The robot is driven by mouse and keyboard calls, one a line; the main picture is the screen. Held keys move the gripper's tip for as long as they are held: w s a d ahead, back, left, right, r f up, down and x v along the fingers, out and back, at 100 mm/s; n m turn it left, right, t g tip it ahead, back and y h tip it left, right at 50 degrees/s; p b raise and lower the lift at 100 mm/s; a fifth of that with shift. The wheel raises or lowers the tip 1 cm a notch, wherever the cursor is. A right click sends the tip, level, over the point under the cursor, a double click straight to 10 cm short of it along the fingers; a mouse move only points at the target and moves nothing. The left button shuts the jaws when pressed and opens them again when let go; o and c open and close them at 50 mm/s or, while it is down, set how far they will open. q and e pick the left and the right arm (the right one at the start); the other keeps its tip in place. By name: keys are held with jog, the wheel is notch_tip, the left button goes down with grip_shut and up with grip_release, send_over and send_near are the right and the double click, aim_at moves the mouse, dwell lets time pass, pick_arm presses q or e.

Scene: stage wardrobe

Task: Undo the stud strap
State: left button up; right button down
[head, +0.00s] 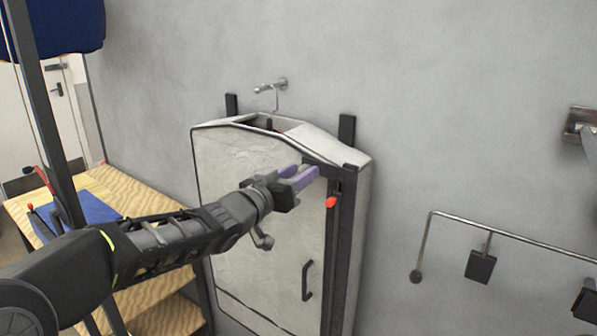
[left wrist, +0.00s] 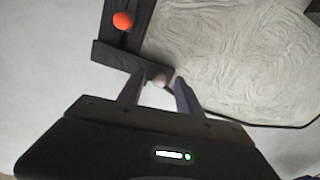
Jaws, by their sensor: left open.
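A pale, flat-fronted case (head: 255,215) hangs against the grey wall, with a dark strip (head: 338,265) down its right side. A short dark strap piece (head: 330,168) crosses its upper right corner; it also shows in the left wrist view (left wrist: 112,58). A small pale round stud (left wrist: 160,81) shows at its end, between my left fingertips in the left wrist view. My left gripper (head: 308,174) is open with purple fingers, in front of the case's upper right. I cannot tell if the fingers touch the stud or strap. My right gripper is not in view.
An orange knob (head: 331,202) sits on the dark strip just below my left fingers. A dark handle (head: 307,281) is lower on the case. A wall hook (head: 270,88) is above. A wooden table (head: 150,205) stands left; a metal rail (head: 490,230) is right.

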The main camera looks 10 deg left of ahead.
pick_arm(q)
grip_shut()
dwell(0.4)
dwell(1.0)
